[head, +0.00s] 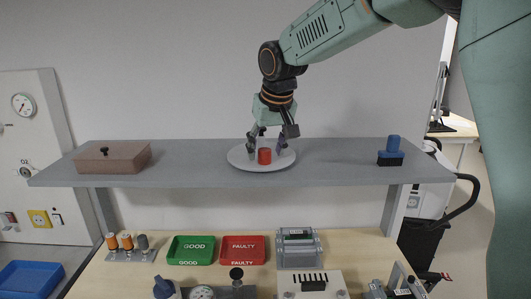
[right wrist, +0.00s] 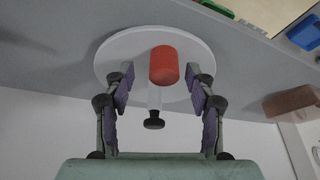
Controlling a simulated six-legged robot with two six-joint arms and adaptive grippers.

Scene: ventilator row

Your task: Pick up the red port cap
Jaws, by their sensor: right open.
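The red port cap (head: 264,156) is a small red cylinder standing on a round white plate (head: 237,157) on the grey shelf. My right gripper (head: 267,149) points down over the plate, its fingers apart on the left and right of the cap. In the right wrist view the cap (right wrist: 164,64) lies between the two open fingers (right wrist: 160,75), with a gap on each side. A pale stem with a black end (right wrist: 154,121) shows beside the cap there, also between the fingers. My left gripper is not in view.
On the shelf (head: 330,172), a brown lidded box (head: 112,158) stands left and a blue-and-black object (head: 391,152) stands right, with free room between. Below, the bench holds a green GOOD tray (head: 190,250), a red FAULTY tray (head: 242,250) and several fittings.

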